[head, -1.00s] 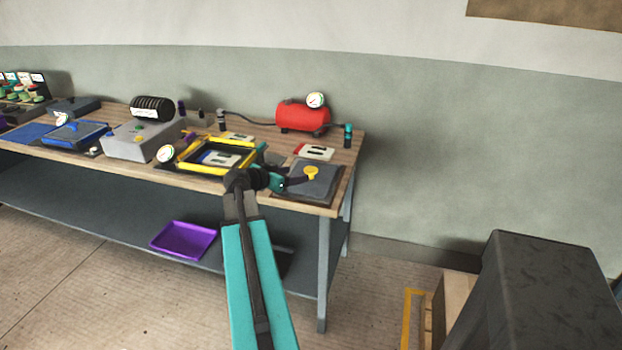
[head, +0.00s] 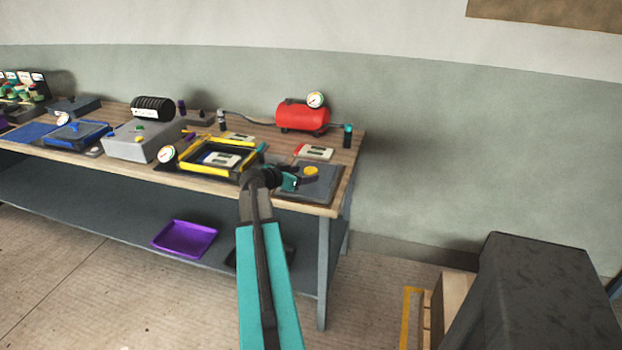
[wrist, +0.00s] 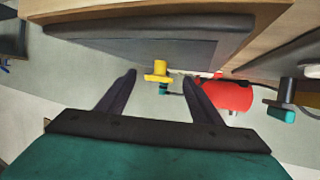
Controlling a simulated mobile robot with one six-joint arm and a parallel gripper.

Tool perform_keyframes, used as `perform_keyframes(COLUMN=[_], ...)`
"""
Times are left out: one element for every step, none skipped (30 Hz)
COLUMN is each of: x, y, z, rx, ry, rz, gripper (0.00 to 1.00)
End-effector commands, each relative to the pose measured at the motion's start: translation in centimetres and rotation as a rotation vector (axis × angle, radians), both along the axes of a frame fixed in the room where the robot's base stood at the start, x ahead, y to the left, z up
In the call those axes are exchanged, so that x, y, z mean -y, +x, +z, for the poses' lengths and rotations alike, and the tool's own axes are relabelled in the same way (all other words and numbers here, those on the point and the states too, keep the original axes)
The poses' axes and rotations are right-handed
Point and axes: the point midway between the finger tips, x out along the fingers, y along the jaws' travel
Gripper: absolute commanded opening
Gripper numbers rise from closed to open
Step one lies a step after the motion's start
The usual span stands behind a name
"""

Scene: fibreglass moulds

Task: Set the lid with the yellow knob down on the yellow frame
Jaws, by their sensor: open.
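The dark grey lid (head: 318,184) lies flat at the right end of the bench, with its yellow knob (head: 310,171) on top. My gripper (head: 304,176) is at the lid, close to the knob. In the wrist view the lid (wrist: 135,58) and the yellow knob (wrist: 158,72) show ahead, and my open gripper (wrist: 163,80) has its two fingers on either side of the knob, with gaps between. The yellow frame (head: 184,165) lies to the left of the lid, with a white-and-dark card inside it. My arm hides part of the lid's left side.
A red tank (head: 302,117) with a gauge stands at the back right. A red-and-white card (head: 314,152) lies behind the lid. A grey box (head: 128,145) with buttons and a blue frame (head: 75,136) are further left. A purple tray (head: 185,238) sits on the lower shelf.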

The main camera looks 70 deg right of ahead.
Motion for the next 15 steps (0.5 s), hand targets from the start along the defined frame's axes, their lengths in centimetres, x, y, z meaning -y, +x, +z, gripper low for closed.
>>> perform_keyframes(x=[0.7,1.0,1.4,1.7,1.9,2.2,2.3,2.5,2.6,2.6,2.7,2.7,2.7,2.7,2.6], y=[-0.3,-0.4,-0.5,-0.5,-0.6,-0.7,-0.8,-0.9,-0.9,-0.9,-1.0,-1.0,-1.0,-1.1,-1.1], z=[0.1,-0.1,-0.4,-0.5,-0.6,-0.7,-0.8,-0.9,-1.0,-1.0,-1.1,-1.1,-1.1,-1.1,-1.1], rx=[-0.001,-0.001,-0.001,-0.001,0.0,0.0,0.0,0.001,0.001,0.001,0.001,0.001,0.001,0.001,0.001], ry=[0.001,0.001,0.0,0.0,0.0,0.0,0.0,0.0,0.0,0.0,0.0,0.0,0.0,0.0,0.0], rz=[-0.001,-0.001,-0.001,-0.001,-0.001,-0.001,-0.001,-0.001,0.0,0.0,0.0,0.0,0.0,-0.001,-0.001], gripper=[0.6,0.6,0.6,0.6,0.6,0.6,0.6,0.6,0.6,0.6,0.6,0.6,0.6,0.6,0.6])
